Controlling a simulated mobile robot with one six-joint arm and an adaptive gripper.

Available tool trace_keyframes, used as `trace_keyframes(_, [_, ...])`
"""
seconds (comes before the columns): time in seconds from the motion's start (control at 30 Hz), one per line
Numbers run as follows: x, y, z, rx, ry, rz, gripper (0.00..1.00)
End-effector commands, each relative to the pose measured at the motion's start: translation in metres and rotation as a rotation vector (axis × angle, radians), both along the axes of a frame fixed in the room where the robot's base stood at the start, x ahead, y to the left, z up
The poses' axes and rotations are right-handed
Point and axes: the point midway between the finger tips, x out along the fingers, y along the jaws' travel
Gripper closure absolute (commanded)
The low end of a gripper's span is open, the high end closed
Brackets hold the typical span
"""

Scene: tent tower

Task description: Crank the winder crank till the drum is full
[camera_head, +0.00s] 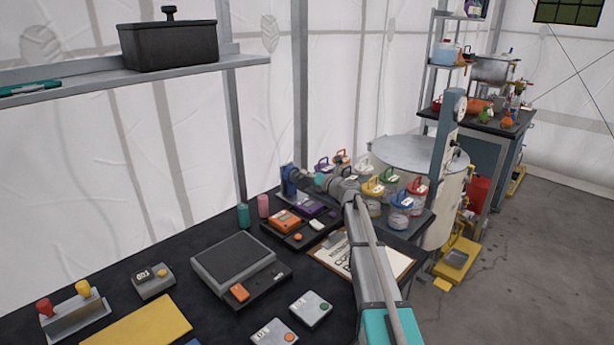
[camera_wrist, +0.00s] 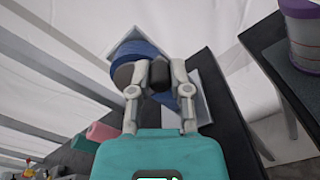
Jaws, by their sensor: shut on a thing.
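The winder (camera_head: 289,181) is a small blue device at the back edge of the dark table. In the wrist view its blue drum (camera_wrist: 138,50) lies just beyond my fingers, partly hidden by them. In the wrist view my gripper (camera_wrist: 157,78) is shut on the dark crank knob (camera_wrist: 158,74), which sits between the fingertips. The crank arm is mostly hidden behind the fingers. I cannot tell how full the drum is.
Teal (camera_head: 243,215) and pink (camera_head: 263,205) cylinders stand left of the winder. Several lidded jars, including a red-lidded one (camera_head: 417,186), stand to the right. A clipboard (camera_head: 337,255) and a flat grey scale (camera_head: 233,262) lie nearer. The tent wall is close behind.

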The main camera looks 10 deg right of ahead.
Motion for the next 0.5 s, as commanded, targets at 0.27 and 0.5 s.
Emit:
trace_keyframes(0.27, [0.0, -0.0005, 0.0001, 0.0, -0.001, -0.001, 0.41])
trace_keyframes(0.5, [0.0, -0.0002, 0.0001, -0.001, -0.001, 0.0, 0.41])
